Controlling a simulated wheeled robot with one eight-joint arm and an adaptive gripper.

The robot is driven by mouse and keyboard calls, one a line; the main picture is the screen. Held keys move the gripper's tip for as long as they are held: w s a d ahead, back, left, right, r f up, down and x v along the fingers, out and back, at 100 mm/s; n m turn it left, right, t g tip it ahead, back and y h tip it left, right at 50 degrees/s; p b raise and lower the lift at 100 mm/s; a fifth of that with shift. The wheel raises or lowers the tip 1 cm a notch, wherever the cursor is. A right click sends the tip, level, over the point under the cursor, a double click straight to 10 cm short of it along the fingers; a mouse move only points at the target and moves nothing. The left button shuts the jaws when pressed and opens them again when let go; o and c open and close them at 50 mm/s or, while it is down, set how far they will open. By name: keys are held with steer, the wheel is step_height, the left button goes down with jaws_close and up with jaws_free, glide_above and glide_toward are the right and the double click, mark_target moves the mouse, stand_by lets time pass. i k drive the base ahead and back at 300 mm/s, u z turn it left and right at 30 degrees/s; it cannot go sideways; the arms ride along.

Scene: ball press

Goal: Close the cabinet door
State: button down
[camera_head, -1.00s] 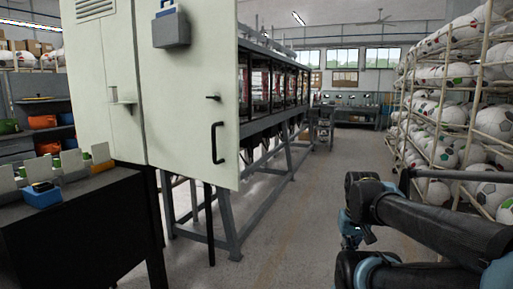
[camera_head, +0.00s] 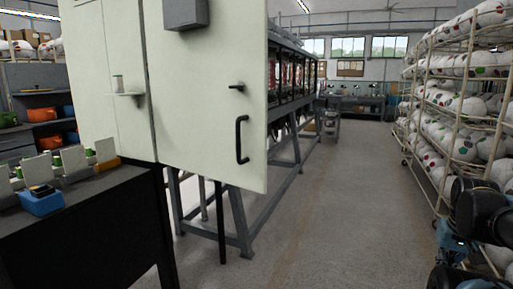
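The pale green cabinet (camera_head: 108,70) stands at the left. Its door (camera_head: 207,110) is on the right part, swung open and angled out toward me. A black vertical bar handle (camera_head: 241,139) is near the door's lower right edge, with a small dark latch (camera_head: 236,87) above it. A grey box (camera_head: 185,14) is fixed high on the door. My arm shows only in part at the lower right edge. My gripper is not clearly visible, and no part of the arm touches the door.
A dark table (camera_head: 90,215) with a blue box (camera_head: 40,201) and small white cards stands at the lower left. A long grey-framed machine (camera_head: 240,215) runs back behind the door. A rack of footballs (camera_head: 441,100) lines the right. The floor (camera_head: 345,200) between is clear.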

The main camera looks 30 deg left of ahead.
mark_target(197, 49)
steer(key=k, duration=0.95)
steer(key=u, duration=2.4)
